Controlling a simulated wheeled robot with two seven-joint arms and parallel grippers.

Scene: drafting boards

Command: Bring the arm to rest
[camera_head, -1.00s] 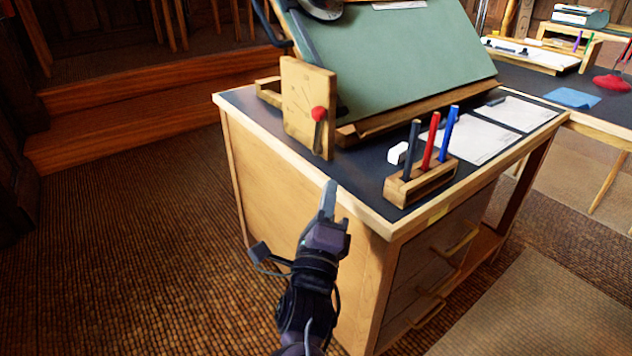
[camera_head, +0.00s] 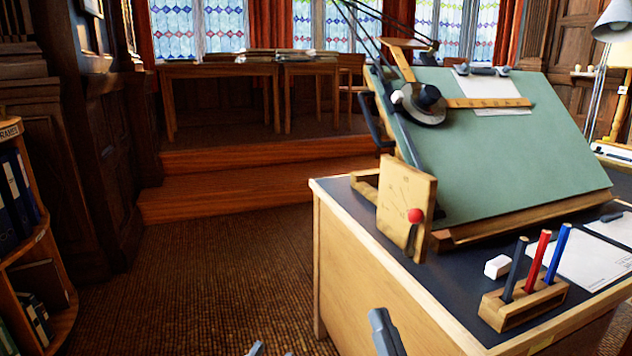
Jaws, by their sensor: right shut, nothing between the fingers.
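My right gripper (camera_head: 385,332) shows at the bottom edge, in front of the desk's wooden side panel. Its grey fingers are together with nothing between them. The rest of that arm is below the frame. Small light-grey tips (camera_head: 258,349) show at the bottom edge to the left, over the carpet; they look like part of my left gripper, too little to tell its state.
The desk (camera_head: 365,275) carries a tilted green drawing board (camera_head: 500,150), a wooden dial plate with a red-knobbed lever (camera_head: 405,205), and a pen block (camera_head: 522,303) with three pens. A bookshelf (camera_head: 38,245) stands left. Carpet (camera_head: 200,285) between is clear, with steps (camera_head: 240,185) behind.

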